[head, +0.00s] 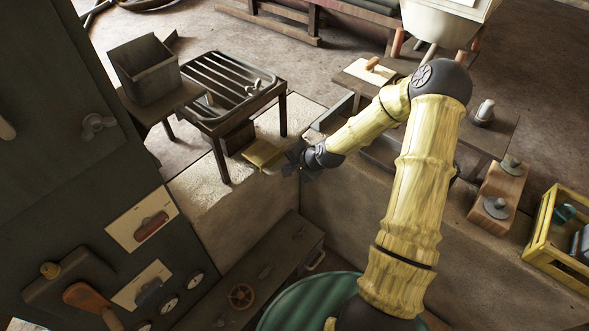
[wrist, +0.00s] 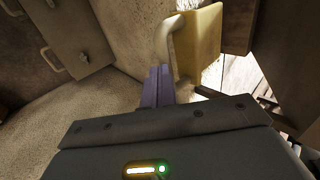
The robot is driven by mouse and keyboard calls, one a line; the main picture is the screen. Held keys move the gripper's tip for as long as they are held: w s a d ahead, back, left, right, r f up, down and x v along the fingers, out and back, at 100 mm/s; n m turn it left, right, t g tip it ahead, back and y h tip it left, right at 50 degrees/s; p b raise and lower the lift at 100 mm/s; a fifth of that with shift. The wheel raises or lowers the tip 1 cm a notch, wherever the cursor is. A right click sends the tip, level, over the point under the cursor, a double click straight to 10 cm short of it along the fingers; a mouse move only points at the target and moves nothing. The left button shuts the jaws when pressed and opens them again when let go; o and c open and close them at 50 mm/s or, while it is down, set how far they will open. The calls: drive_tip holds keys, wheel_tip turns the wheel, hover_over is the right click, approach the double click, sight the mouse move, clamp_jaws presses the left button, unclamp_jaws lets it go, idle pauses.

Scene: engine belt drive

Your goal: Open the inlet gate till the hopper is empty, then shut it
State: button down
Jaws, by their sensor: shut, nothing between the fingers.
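A yellow plate (head: 262,153), apparently the inlet gate, stands by the slatted table's legs. In the wrist view the yellow plate (wrist: 203,42) has a pale curved handle (wrist: 163,40) on its side. My gripper (head: 297,160) is just right of the plate. In the wrist view my gripper's fingers (wrist: 157,75) are together and empty, with their tips close to the handle's lower end. I cannot tell if they touch it. A dark open-topped box (head: 148,70) and a white tub (head: 440,20) are in view. I cannot tell which is the hopper, nor see inside the tub.
The slatted metal table (head: 225,90) stands behind the plate. A dark cabinet with levers (head: 150,228) fills the left. A low dark bench with a handwheel (head: 241,296) and a green drum (head: 285,300) are in front. A yellow crate (head: 545,250) is at right.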

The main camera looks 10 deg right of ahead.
sight(273, 159)
drive_tip(key=w+a, duration=0.1)
drive_tip(key=w, duration=0.1)
drive_tip(key=w+a, duration=0.2)
drive_tip(key=shift+w, duration=0.1)
drive_tip(key=shift+a+r, duration=0.1)
drive_tip(key=shift+s+d+r+p, duration=0.1)
drive_tip(key=shift+s+d+p, duration=0.1)
drive_tip(key=shift+s+p, duration=0.2)
drive_tip(key=s+d+r, duration=0.2)
drive_tip(key=s+d, duration=0.1)
drive_tip(key=shift+s+d+p, duration=0.1)
drive_tip(key=shift+s+p, duration=0.1)
drive_tip(key=shift+p, duration=0.2)
drive_tip(key=v, duration=0.8)
drive_tip(key=shift+a, duration=0.25)
drive_tip(key=shift+s+d, duration=0.1)
drive_tip(key=shift+d, duration=0.05)
